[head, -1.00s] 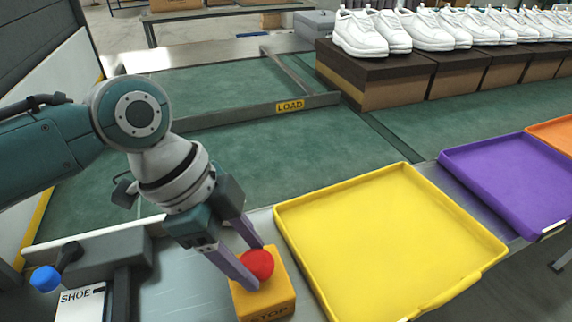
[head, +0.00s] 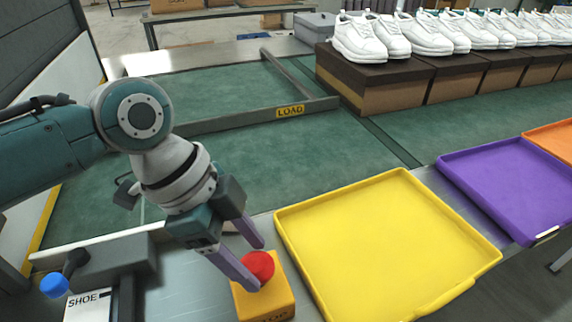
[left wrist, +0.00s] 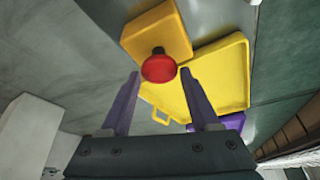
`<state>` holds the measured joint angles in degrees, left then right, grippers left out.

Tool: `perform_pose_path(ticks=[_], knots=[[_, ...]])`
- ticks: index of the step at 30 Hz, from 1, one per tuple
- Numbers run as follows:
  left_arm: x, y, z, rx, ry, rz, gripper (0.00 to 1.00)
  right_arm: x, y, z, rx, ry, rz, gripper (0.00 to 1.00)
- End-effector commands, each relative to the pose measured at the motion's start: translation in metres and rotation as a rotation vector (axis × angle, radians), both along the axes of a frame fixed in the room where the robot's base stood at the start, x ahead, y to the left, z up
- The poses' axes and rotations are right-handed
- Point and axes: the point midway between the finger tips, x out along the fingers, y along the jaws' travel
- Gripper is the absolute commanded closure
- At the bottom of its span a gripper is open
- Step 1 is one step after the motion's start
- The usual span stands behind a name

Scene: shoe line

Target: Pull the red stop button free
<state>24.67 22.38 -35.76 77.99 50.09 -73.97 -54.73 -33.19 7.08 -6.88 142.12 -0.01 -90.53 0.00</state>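The red stop button (head: 260,264) is a round mushroom head on a yellow box (head: 268,301) marked STOP. The box stands on the grey metal surface left of the yellow tray. My left gripper (head: 257,267) is open, its two purple fingers on either side of the button in the head view. In the left wrist view, the red button (left wrist: 158,67) lies between the fingertips with a gap on each side, and its dark stem shows between head and box (left wrist: 157,32). My right gripper is in neither view.
The yellow tray (head: 385,245) is empty, right beside the stop box. An empty purple tray (head: 515,185) lies further right. A blue knob (head: 54,284) and a SHOE label (head: 86,304) are at left. White shoes (head: 360,38) stand on boxes at the back.

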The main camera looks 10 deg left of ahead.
Motion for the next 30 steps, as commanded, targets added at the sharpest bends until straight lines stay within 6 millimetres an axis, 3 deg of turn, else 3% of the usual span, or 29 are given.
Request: perform_pose_path(ticks=[7,16,30], knots=[[0.000,0.001,-0.001,0.002,-0.001,0.000,0.11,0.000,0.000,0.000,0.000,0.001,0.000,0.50],[0.000,0.002,0.004,0.003,-0.002,0.000,0.11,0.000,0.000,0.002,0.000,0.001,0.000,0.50],[-0.006,0.034,0.080,0.004,-0.003,-0.001,0.11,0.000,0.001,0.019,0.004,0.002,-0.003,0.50]])
